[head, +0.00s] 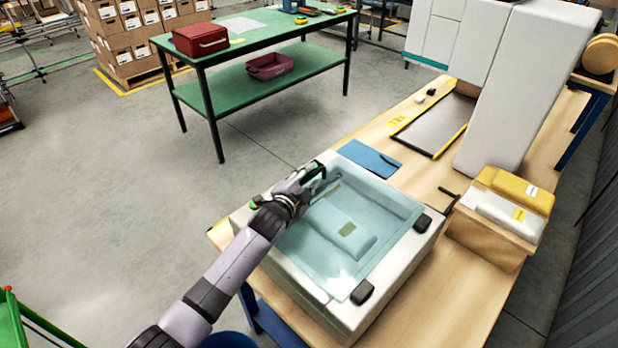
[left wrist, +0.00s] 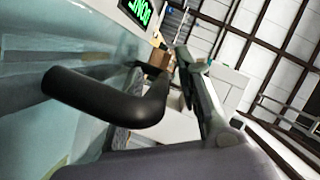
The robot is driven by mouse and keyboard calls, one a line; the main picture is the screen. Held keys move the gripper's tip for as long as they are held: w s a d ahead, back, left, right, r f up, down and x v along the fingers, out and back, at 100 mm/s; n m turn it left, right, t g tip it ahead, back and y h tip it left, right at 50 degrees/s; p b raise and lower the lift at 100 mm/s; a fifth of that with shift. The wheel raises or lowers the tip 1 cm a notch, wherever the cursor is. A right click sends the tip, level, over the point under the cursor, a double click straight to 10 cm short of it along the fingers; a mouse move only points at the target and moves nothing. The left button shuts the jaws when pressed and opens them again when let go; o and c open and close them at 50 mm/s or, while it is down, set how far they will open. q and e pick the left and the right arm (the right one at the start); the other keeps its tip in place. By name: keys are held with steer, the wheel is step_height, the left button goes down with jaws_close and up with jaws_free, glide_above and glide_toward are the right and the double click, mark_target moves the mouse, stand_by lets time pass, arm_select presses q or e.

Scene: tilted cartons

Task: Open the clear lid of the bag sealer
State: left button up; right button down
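The bag sealer (head: 400,262) is a pale boxy machine on the wooden bench. Its clear bluish lid (head: 300,245) lies down over the chamber, and a pale pouch (head: 345,235) shows through it. Two black blocks sit at the lid's right edge. My left gripper (head: 318,178) is at the lid's far left edge. In the left wrist view a black bent handle (left wrist: 110,98) stands out from the lid, close to a grey finger (left wrist: 205,95), with a visible gap between them. My right gripper is out of view.
A lit green display (left wrist: 140,12) shows near the handle. A blue sheet (head: 368,157) and a dark tray (head: 435,122) lie behind the sealer. A box of yellow and white packs (head: 485,240) stands to its right. A green table (head: 250,45) is farther back; the floor between is clear.

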arm_select(q)
steer(key=shift+c, duration=0.2)
jaws_close()
stand_by(0.6)
